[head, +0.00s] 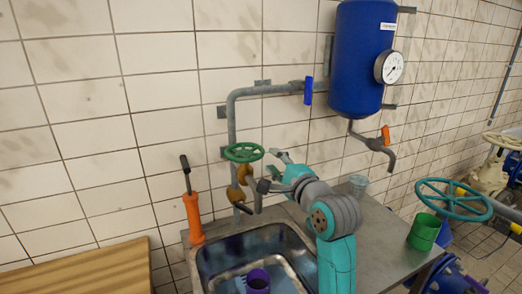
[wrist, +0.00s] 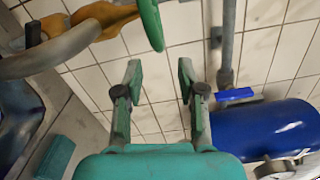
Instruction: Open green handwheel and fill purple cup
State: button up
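The green handwheel (head: 243,152) sits on top of a brass valve (head: 237,193) on the grey wall pipe above the sink. It shows nearly edge-on at the top of the wrist view (wrist: 150,25). My gripper (head: 273,171) is just right of the handwheel and apart from it. In the wrist view my gripper (wrist: 158,76) has its fingers spread, with only tiled wall between them. The purple cup (head: 258,281) stands inside the metal sink (head: 207,256), near the bottom edge of the head view, partly cut off. I cannot see any water flowing.
A blue tank (head: 358,60) hangs above. A larger teal handwheel (head: 438,187) is at right.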

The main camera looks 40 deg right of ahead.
aim_at(261, 147)
jog(key=x, duration=0.8)
jog(key=shift+w, duration=0.1)
grip_shut()
